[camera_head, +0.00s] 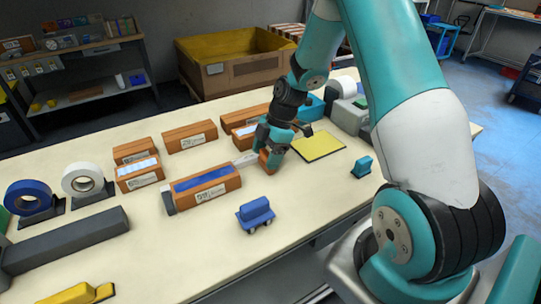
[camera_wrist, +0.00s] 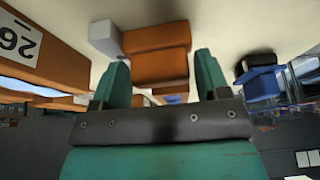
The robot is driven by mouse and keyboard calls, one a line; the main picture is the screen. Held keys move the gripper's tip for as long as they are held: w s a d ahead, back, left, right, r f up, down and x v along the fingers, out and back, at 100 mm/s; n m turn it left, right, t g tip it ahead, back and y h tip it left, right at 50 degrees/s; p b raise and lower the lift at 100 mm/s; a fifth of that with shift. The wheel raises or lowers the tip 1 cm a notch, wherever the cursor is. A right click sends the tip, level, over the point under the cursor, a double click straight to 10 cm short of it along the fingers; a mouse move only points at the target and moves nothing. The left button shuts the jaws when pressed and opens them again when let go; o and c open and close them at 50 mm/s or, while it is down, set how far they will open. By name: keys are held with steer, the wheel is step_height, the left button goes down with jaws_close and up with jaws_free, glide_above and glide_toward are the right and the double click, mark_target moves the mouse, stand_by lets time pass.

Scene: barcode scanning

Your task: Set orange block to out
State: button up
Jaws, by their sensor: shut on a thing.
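The orange block (camera_head: 269,160) is at the middle of the table, between the fingers of my gripper (camera_head: 271,150). In the wrist view the orange block (camera_wrist: 156,55) shows beyond and between the two green fingers of my gripper (camera_wrist: 160,78). My gripper is shut on it. The fingers and wrist hide part of the block in the head view, and I cannot tell whether it touches the table. A small white piece (camera_wrist: 104,38) shows beside the block in the wrist view. No place marked "out" can be read.
A yellow pad (camera_head: 318,146) lies right of my gripper. An orange box with a blue inside (camera_head: 205,187) stands to the left, with several labelled boxes behind. A blue wheeled block (camera_head: 256,215) is nearer the front edge, and a small teal stand (camera_head: 362,167) is right.

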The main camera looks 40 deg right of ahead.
steer(key=shift+d, duration=0.25)
steer(key=o, duration=1)
steer(key=shift+s+d, duration=0.1)
steer(key=shift+d, duration=0.05)
steer(key=shift+o, duration=0.2)
steer(key=shift+r, duration=0.25)
steer(key=w+b+v, duration=0.1)
steer(key=v, duration=1.6)
steer(key=shift+s, duration=0.45)
